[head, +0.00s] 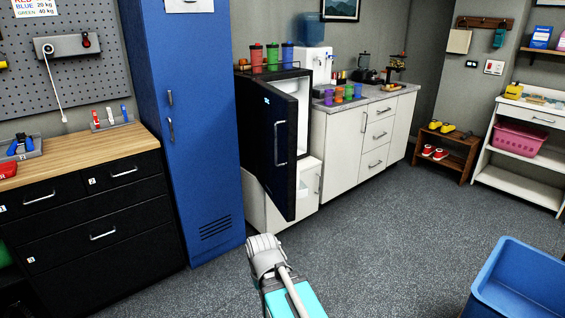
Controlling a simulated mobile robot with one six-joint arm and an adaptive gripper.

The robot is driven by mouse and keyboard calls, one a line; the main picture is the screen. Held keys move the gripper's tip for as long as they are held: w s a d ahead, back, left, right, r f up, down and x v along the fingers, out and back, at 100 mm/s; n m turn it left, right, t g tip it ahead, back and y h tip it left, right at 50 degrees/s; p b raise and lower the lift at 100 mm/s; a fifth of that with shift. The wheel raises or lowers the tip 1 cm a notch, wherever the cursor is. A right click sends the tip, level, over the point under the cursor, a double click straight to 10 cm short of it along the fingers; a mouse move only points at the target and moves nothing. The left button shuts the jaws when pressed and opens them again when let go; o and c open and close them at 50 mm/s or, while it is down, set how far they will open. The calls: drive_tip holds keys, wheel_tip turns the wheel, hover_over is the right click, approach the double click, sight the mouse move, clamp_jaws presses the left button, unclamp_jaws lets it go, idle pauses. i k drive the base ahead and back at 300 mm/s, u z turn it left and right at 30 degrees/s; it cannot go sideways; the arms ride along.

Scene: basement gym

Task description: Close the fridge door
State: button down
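The fridge (304,88) is a small dark unit standing on a low white cabinet, left of the counter. Its dark door (262,140) is open, hinged at the left and swung out toward me, with its free edge nearest. A vertical pale handle (278,145) is on the door's outer face near the free edge. A strip of the white interior (303,125) shows to the right of the door. A white and cyan part of my arm is at the bottom middle, below the door in the picture. My gripper's fingers cannot be seen.
A tall blue locker (190,120) stands directly left of the fridge. Colored cups (272,57) stand on the fridge top. A white counter (345,140) runs to its right. A blue bin (520,285) is at the lower right. The grey floor before the fridge is clear.

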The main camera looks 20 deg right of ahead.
sight(275, 112)
drive_tip(key=u, duration=0.05)
drive_tip(key=i, duration=0.85)
drive_tip(key=z, duration=0.1)
